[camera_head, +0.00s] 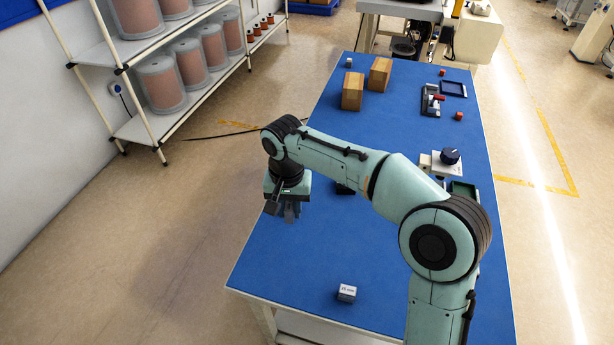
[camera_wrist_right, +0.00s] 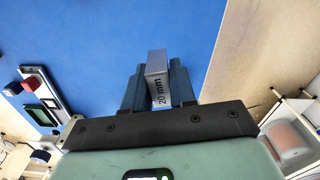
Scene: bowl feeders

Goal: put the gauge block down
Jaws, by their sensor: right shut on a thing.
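A small metal gauge block marked "20 mm" (camera_wrist_right: 158,72) is clamped between the dark fingers of my right gripper (camera_wrist_right: 156,82) in the right wrist view. Its label faces the camera. In the head view my right gripper (camera_head: 284,211) points down over the left edge of the blue-topped table (camera_head: 300,265); the held block cannot be made out there. Another small grey block with a printed label (camera_head: 347,293) stands on the near part of the table, apart from the gripper. My left gripper is not in view.
Two wooden blocks (camera_head: 352,91) (camera_head: 379,74) stand toward the far end. A dark fixture (camera_head: 432,100), a dark tray (camera_head: 454,90), small red pieces (camera_head: 459,116) and a white device with a dark knob (camera_head: 449,156) line the right side. The near left tabletop is largely clear.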

